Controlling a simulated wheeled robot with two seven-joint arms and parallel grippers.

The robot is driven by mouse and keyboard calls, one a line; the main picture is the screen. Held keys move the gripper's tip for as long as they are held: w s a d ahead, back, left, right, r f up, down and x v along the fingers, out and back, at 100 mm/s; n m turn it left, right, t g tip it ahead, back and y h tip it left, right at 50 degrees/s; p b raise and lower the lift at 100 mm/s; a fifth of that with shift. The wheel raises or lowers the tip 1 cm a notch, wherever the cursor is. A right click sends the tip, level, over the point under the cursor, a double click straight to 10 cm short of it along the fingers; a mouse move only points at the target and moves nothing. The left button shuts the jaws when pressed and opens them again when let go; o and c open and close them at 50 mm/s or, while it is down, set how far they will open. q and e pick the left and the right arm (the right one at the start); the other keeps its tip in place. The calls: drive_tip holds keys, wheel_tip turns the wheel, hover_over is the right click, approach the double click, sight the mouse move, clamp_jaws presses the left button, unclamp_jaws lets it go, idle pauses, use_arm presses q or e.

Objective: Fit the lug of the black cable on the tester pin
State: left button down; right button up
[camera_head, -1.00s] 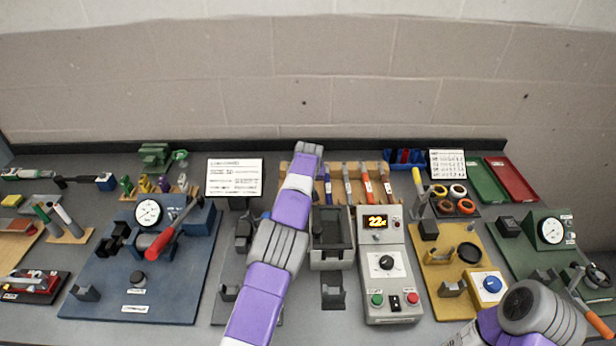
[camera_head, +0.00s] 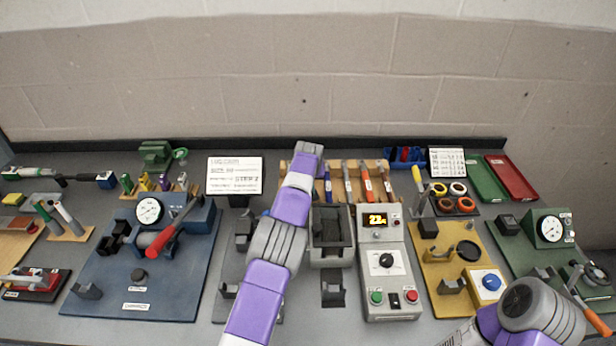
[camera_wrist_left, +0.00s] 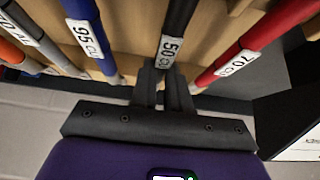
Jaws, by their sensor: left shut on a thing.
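The black cable (camera_wrist_left: 178,22), with a white label reading 50 CU, hangs at a wooden rack in the left wrist view. My left gripper (camera_wrist_left: 163,85) is shut on it, with a dark finger on each side. In the head view my left arm covers the black cable and the gripper. The lug is not visible, and I cannot make out a tester pin. A grey box with a lit display (camera_head: 388,262) stands right of my left arm. My right arm shows at the lower right, its gripper out of view.
A blue cable (camera_wrist_left: 88,32) and a red cable (camera_wrist_left: 255,42) hang close beside my left gripper. The wooden rack (camera_head: 380,170) stands by the back wall. A blue board (camera_head: 110,280) with a dial lies left, a yellow board (camera_head: 430,262) right.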

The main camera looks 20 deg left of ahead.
use_arm(q)
drive_tip(key=shift+f, duration=0.25)
idle(0.5)
drive_tip(key=c, duration=1)
unclamp_jaws()
drive_tip(key=shift+c, duration=0.2)
wheel_tip(320, 180, up, 7)
drive_tip(key=p, duration=0.6)
drive_tip(key=shift+p, duration=0.4)
drive_tip(key=shift+s+r, duration=0.15)
